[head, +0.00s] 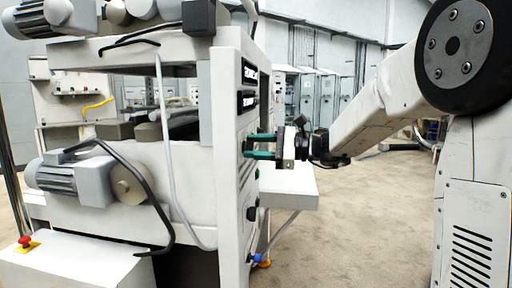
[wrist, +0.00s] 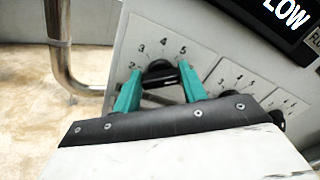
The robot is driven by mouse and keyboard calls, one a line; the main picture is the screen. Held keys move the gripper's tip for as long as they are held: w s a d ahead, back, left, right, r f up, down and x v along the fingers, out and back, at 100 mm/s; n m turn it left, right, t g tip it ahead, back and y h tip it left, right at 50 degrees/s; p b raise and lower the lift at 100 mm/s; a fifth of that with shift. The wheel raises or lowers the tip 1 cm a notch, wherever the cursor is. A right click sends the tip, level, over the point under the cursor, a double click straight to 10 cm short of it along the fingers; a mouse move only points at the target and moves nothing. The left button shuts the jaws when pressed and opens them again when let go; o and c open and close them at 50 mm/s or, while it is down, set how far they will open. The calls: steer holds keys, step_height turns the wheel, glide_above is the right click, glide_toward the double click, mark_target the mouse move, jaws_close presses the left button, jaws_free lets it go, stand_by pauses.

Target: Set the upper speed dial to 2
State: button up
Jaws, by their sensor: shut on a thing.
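In the wrist view, a black dial (wrist: 159,73) sits on a pale scale plate (wrist: 146,33) on the machine's panel. The numbers 2, 3, 4 and 5 show around it. My gripper (wrist: 160,84) has its two teal fingers on either side of this dial and is shut on it. The dial's lower part and pointer are hard to make out, so its setting cannot be read. In the head view, my gripper (head: 262,145) reaches the machine's side panel from the right, and the held dial is hidden there.
A bent metal pipe (wrist: 60,50) stands at left. In the head view, a white side table (head: 290,184) lies below my gripper.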

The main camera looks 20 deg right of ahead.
steer(key=n, duration=0.4)
steer(key=shift+s+f+n, duration=0.1)
steer(key=shift+n, duration=0.2)
steer(key=shift+w+d+f+n, duration=0.1)
steer(key=shift+f+n, duration=0.05)
steer(key=shift+n, duration=4.15)
steer(key=shift+w+a+f+n, duration=0.1)
steer(key=shift+f+n, duration=0.1)
steer(key=shift+n, duration=4.1)
steer(key=shift+w+d+f+n, duration=0.1)
steer(key=shift+f+n, duration=0.05)
steer(key=shift+n, duration=4.15)
steer(key=o, duration=1)
steer(key=shift+r, duration=0.1)
steer(key=shift+d, duration=0.1)
